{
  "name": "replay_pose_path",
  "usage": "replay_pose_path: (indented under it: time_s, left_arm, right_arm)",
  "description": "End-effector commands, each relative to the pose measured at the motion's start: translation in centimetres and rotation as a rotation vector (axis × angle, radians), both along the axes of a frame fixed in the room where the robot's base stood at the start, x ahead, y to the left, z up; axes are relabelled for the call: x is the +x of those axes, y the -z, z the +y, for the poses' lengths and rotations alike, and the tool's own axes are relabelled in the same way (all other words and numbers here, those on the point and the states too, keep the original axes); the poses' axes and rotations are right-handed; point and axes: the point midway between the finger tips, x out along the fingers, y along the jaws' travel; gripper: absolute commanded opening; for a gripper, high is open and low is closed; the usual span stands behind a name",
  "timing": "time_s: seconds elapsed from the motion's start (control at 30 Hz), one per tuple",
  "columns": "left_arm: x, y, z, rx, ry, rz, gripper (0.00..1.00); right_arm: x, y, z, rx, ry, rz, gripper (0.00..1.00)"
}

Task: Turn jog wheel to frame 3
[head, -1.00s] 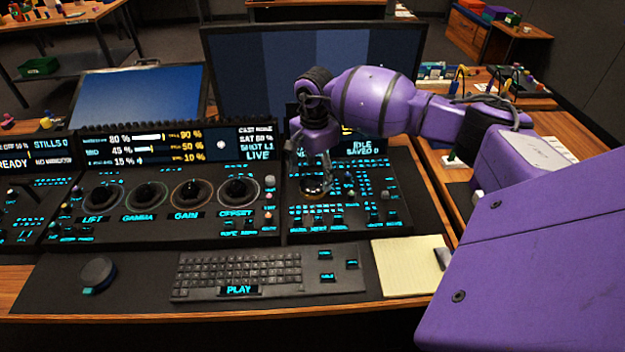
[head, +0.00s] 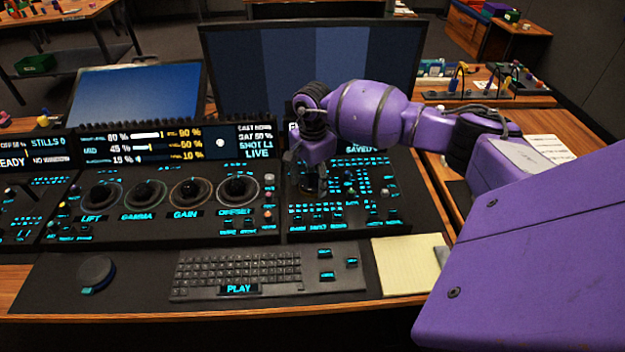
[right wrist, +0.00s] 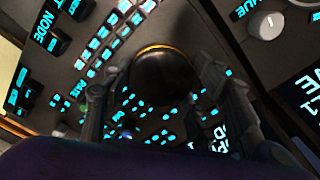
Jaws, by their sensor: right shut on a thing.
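The jog wheel (right wrist: 165,75) is a round black knob with a thin gold rim on the right-hand control panel (head: 385,205). In the right wrist view it sits between the two fingers of my right gripper (right wrist: 165,100), which are shut on it from both sides. In the head view my right gripper (head: 311,182) points down at the panel's left part and mostly hides the wheel. The small display behind it is partly covered by my wrist; "SAVED" (head: 357,149) can be read, but no frame number. My left gripper is not in view.
Lit cyan buttons surround the wheel. To the left is a panel with several trackballs, such as GAIN (head: 190,193). In front lie a keyboard (head: 238,272), a yellow notepad (head: 405,264) and a round black puck (head: 96,272). A large monitor (head: 290,70) stands behind.

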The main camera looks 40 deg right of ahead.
Motion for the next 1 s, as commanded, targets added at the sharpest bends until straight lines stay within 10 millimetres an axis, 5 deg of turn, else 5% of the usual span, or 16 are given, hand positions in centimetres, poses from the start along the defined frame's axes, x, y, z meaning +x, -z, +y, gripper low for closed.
replay_pose_path:
  time_s: [0.37, 1.0]
  left_arm:
    - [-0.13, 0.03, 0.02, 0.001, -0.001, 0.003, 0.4]
    - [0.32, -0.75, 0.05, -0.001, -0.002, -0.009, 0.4]
  right_arm:
    - [-0.08, 0.0, 0.06, 0.0, 0.111, 0.004, 0.28]
    - [0.06, -0.08, 0.19, 0.001, 0.681, 0.004, 0.28]
